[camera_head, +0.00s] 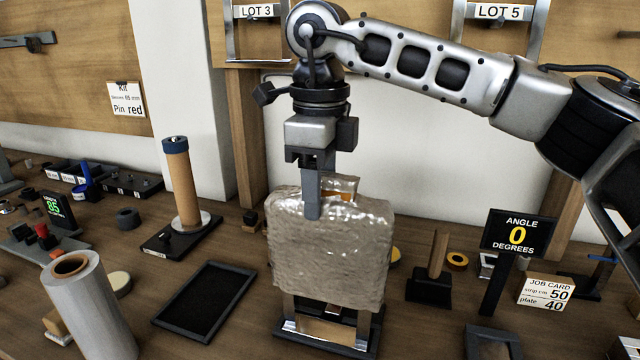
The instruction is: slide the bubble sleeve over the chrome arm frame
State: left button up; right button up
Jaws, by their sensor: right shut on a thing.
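The bubble sleeve (330,255) is a translucent, wrinkled, silvery bag in the middle of the head view. My right gripper (313,205) points down from above and is shut on the sleeve's upper edge; its front finger overlaps the sleeve's face. The chrome arm frame (318,328) shows below the sleeve, with its lower legs and bar on a dark base. The sleeve hangs around or in front of the frame's upper part, which is hidden; I cannot tell which. A small orange patch shows at the sleeve's top beside the finger. My left gripper is not in view.
An empty black tray (205,300) lies left of the frame. A grey roll (90,305) stands at front left, and a brown post (182,185) behind the tray. An angle display (518,233) reading 0 and a job card (547,291) stand at right.

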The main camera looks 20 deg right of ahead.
aim_at(320, 245)
jog(key=shift+f+b, duration=1.9)
jog(key=shift+f, duration=0.95)
jog(key=shift+f+b, duration=0.6)
jog(key=shift+f, duration=0.25)
jog(key=shift+f+b, duration=0.3)
jog(key=shift+f, duration=0.2)
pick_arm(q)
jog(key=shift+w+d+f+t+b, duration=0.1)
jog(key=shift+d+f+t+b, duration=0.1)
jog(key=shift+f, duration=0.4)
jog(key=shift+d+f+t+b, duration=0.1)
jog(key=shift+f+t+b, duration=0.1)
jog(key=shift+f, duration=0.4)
pick_arm(e)
jog(key=shift+f, duration=0.55)
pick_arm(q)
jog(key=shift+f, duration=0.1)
pick_arm(e)
jog(key=o, duration=1.3)
